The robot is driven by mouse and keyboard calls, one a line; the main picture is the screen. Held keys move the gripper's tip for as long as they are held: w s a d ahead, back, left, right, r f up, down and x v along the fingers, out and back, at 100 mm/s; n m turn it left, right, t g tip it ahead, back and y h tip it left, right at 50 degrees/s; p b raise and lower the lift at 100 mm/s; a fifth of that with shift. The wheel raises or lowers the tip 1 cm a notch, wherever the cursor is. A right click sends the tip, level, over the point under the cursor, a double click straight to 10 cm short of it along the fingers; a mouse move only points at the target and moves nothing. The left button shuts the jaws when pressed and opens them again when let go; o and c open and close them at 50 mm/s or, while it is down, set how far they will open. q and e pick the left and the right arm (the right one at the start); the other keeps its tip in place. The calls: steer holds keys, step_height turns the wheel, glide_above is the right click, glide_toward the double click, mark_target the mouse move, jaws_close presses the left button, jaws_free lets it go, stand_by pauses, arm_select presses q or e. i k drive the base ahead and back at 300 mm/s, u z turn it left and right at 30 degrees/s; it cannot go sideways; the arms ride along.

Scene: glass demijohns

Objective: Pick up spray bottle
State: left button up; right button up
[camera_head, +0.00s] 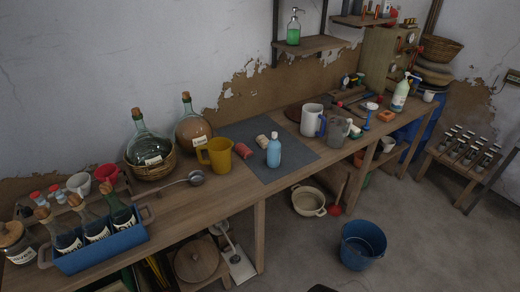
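A pale spray bottle (400,95) with a green label and a trigger head stands upright near the right end of the long wooden bench, towards the back. Nothing touches it that I can make out. A light blue bottle (274,152) stands upright on the dark mat in the middle of the bench. A pump bottle with green liquid (294,31) stands on the wall shelf. Neither of my grippers is in view.
The wooden bench (225,191) bears a yellow jug (217,155), glass demijohns (194,131), a blue bottle carrier (103,246) and a white pitcher (311,120). An orange block (386,115) lies near the spray bottle. A blue bucket (362,246) stands on the floor.

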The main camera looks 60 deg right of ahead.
mark_target(274, 147)
steer(key=z, duration=0.45)
steer(key=i, duration=0.9)
steer(key=z, duration=0.75)
